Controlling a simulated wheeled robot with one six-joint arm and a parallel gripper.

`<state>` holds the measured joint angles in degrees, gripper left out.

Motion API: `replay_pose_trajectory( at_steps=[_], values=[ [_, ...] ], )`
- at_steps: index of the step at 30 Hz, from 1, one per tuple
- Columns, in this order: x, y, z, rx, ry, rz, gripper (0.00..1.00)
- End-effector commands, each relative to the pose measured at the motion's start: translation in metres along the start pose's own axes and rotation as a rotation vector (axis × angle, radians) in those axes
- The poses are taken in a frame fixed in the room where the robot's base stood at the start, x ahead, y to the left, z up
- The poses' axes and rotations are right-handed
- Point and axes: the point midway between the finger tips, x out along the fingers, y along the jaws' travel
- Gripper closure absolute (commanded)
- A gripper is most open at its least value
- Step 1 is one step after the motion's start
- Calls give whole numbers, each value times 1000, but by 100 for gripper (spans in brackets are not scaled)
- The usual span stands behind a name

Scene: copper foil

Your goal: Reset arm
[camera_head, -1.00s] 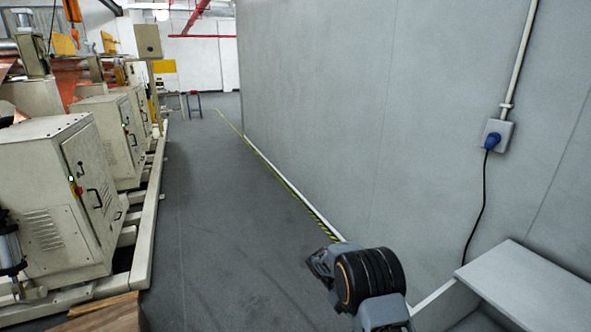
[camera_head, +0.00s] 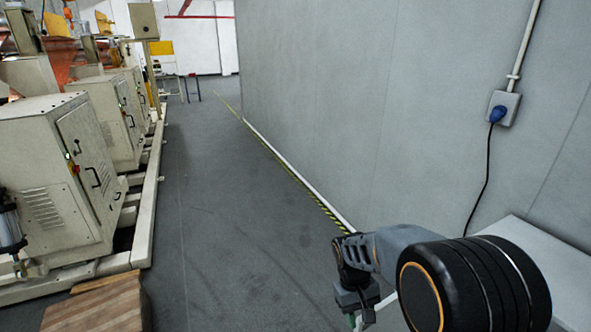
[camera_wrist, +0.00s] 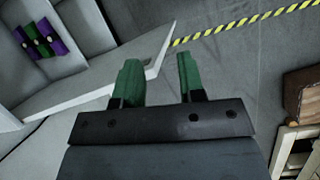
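My arm reaches in from the lower right of the head view, with a large black round joint in front. My gripper (camera_head: 352,318) hangs at its far end, low in that view, with a bit of green at the bottom edge. The wrist view shows the two green fingers of my gripper (camera_wrist: 158,75) spread apart. Nothing is between them but the edge of a light grey bench and the floor behind. The gripper is open and empty.
A grey wall (camera_head: 330,100) with a blue plug (camera_head: 497,114) and cable stands right. Cream machines (camera_head: 60,170) and a wooden block (camera_head: 100,303) are left. The aisle floor (camera_head: 230,220) is clear.

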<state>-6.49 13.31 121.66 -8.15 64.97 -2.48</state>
Motion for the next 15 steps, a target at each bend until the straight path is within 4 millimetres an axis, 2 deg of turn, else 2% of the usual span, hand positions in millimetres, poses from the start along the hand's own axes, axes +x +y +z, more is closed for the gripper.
replay_pose_trajectory(
  at_steps=[1,6,15],
  values=[
    [7,-3,6,38,90,-21,64],
    [10,-10,31,144,337,-82,64],
    [14,-11,66,226,578,-107,64]
  ],
)
